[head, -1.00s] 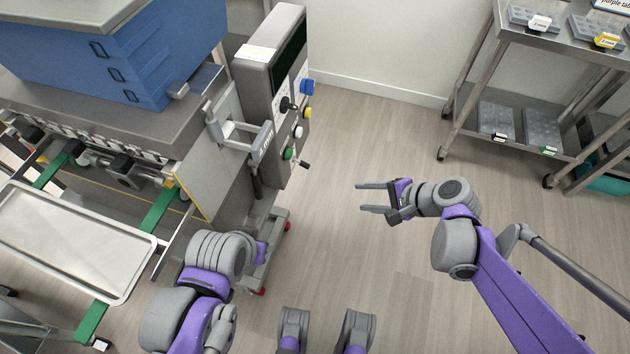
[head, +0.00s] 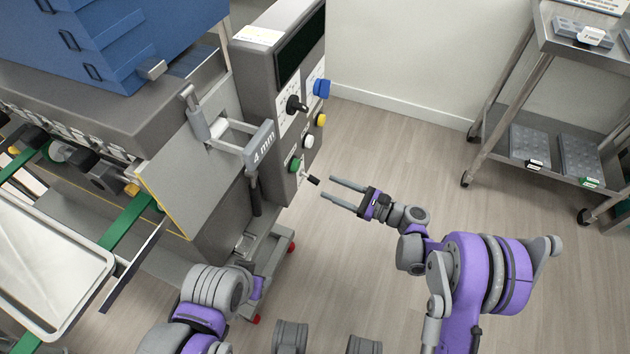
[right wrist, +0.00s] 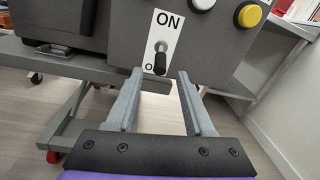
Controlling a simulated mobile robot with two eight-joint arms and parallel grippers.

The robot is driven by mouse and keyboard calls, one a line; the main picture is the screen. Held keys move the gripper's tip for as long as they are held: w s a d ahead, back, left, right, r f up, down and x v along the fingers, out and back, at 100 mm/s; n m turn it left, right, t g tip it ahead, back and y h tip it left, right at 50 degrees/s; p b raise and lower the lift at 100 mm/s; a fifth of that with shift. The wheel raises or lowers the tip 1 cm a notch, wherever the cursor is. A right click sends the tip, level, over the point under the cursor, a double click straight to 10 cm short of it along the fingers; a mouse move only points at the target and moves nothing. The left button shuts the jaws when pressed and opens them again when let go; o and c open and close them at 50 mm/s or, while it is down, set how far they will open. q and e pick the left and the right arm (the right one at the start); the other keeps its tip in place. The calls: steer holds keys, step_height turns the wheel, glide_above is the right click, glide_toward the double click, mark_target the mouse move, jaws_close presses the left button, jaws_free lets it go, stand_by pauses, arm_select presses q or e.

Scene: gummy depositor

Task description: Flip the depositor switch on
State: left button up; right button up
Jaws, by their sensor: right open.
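The depositor (head: 262,85) is a grey machine with a control panel on its right side. Its switch (head: 313,180) is a small lever with a black tip, low on the panel below the green button. In the right wrist view the switch (right wrist: 160,60) hangs down on a white plate marked ON above. My right gripper (head: 345,195) is open, its fingers pointing at the switch. In the right wrist view my right gripper (right wrist: 155,82) has the lever ahead, between the lines of its fingertips, with no visible contact. My left arm shows at the bottom; its fingers are hidden.
Near the switch are a green button (head: 294,166), a white button (head: 308,142), a yellow button (head: 321,120), a blue knob (head: 321,88) and a black knob (head: 296,105). A metal cart (head: 545,60) stands at the right. The floor between is clear.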

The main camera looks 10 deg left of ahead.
mark_target(318, 182)
steer(key=x, duration=0.6)
steer(key=shift+a+b, duration=0.1)
steer(key=shift+b, duration=0.25)
steer(key=shift+c, duration=0.2)
jaws_close()
